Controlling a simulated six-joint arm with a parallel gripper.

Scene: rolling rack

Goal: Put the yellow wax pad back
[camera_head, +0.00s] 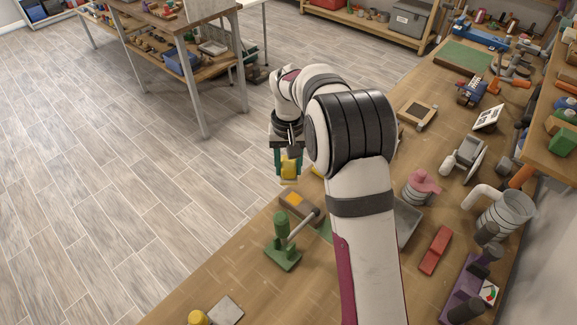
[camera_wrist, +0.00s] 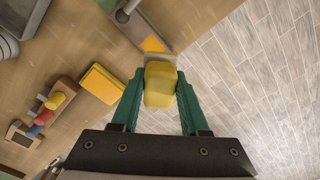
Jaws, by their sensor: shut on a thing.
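My gripper (camera_wrist: 158,88) has green fingers and is shut on the yellow wax pad (camera_wrist: 160,84), a rounded yellow block. In the head view my gripper (camera_head: 288,163) holds the pad (camera_head: 289,169) in the air near the bench's left edge. A brown block with an orange square on top (camera_head: 294,198) lies on the bench just below and nearer the camera. That orange square also shows in the wrist view (camera_wrist: 152,44), beyond the pad. The pad appears apart from the block. The pad's far side is hidden.
A green stand with a grey rod (camera_head: 282,245) stands near the block. In the wrist view a yellow-orange topped block (camera_wrist: 103,83) and a wooden rack of coloured knobs (camera_wrist: 45,112) lie left of the gripper. Open floor (camera_wrist: 255,70) lies to the right.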

